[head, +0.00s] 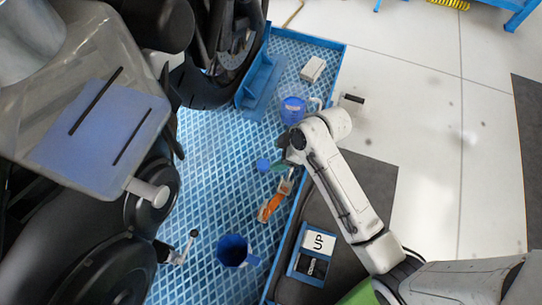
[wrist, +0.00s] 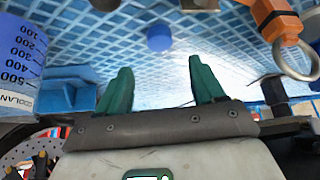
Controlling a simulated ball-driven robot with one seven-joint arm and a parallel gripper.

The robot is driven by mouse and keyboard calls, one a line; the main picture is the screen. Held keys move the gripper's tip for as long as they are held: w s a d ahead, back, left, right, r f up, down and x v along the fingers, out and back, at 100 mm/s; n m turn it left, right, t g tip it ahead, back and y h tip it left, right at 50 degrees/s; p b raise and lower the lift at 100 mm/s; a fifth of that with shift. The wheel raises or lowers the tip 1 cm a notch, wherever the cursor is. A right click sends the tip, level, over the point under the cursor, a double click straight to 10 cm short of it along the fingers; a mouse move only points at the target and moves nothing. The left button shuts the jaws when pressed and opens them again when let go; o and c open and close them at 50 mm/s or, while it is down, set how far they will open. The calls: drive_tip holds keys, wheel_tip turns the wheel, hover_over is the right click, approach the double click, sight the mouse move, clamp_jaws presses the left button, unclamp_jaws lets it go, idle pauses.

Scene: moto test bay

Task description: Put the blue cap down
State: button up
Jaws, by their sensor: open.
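The blue cap (head: 263,165) lies on the blue diamond-patterned tray (head: 205,215), just left of my gripper (head: 279,168) in the head view. In the wrist view the cap (wrist: 159,37) is a small round blue piece beyond the fingertips and roughly in line with the gap between them. My gripper (wrist: 160,72) has its two green fingers spread apart, with nothing between them. The cap looks apart from both fingers.
A blue coolant jug (wrist: 22,65) is close on the left in the wrist view. An orange tool with a metal ring (wrist: 284,32) is on the right. A blue cup (head: 233,250), a white box (head: 313,69) and the black motorcycle (head: 100,245) surround the tray's free middle.

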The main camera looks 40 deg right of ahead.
drive_tip(key=shift+v, duration=1.75)
drive_tip(key=s+d+r+m+g+h, duration=0.1)
drive_tip(key=s+m, duration=0.3)
drive_tip(key=s, duration=0.4)
drive_tip(key=s+d+r+m+g+h, duration=0.1)
drive_tip(key=s+d+m+g+h, duration=0.1)
drive_tip(key=s+m, duration=0.3)
drive_tip(key=s+h, duration=0.1)
drive_tip(key=s, duration=0.3)
drive_tip(key=shift+s, duration=0.2)
drive_tip(key=shift+d+r, duration=0.1)
drive_tip(key=shift+r, duration=0.05)
